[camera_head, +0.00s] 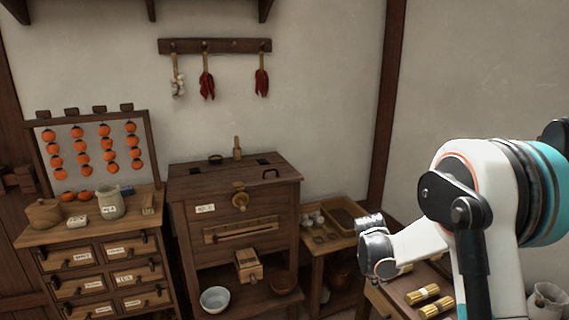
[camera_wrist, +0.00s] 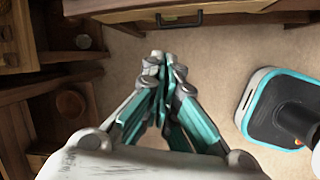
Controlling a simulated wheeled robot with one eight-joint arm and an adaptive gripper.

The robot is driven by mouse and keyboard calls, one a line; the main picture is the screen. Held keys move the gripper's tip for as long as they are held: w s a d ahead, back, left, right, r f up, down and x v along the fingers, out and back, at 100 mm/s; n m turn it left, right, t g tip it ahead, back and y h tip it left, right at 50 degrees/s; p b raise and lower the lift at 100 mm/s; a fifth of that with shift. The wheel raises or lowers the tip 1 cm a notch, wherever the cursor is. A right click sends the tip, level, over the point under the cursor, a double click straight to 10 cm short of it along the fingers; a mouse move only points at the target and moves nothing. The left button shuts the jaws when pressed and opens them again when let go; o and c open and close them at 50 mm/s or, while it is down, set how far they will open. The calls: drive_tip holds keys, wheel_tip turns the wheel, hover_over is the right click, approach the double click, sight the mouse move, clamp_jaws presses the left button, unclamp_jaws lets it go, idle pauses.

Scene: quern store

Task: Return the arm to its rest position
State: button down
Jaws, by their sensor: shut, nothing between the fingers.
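My gripper (camera_wrist: 160,62) is shut in the wrist view, with its fingertips together and nothing between them. It points down over bare floor, in front of a wooden drawer with a dark handle (camera_wrist: 180,18). In the head view my arm (camera_head: 455,210) is bent at the right side, in front of the low table at the lower right. The fingers of my gripper are not visible in the head view.
A labelled drawer chest (camera_head: 95,270) stands left. Brass-coloured rolls (camera_head: 430,300) lie on the low table near my arm.

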drive_tip(key=s+a+r+m+t+y, duration=0.1)
drive_tip(key=s+a+r+m, duration=0.25)
drive_tip(key=s+r, duration=0.45)
drive_tip(key=s+a+r+m+t+y, duration=0.1)
drive_tip(key=s+a+r+m, duration=0.1)
drive_tip(key=s+r+m, duration=0.6)
drive_tip(key=s+a+r+m+t, duration=0.1)
drive_tip(key=s+a+r+m, duration=0.1)
drive_tip(key=s, duration=0.6)
drive_tip(key=s+a+r+m+t+y, duration=0.1)
drive_tip(key=s+m, duration=0.3)
drive_tip(key=s, duration=0.5)
drive_tip(key=shift+s+a+r+m+t, duration=0.2)
drive_tip(key=shift+a+r+m+t, duration=0.2)
drive_tip(key=shift+a+r, duration=0.35)
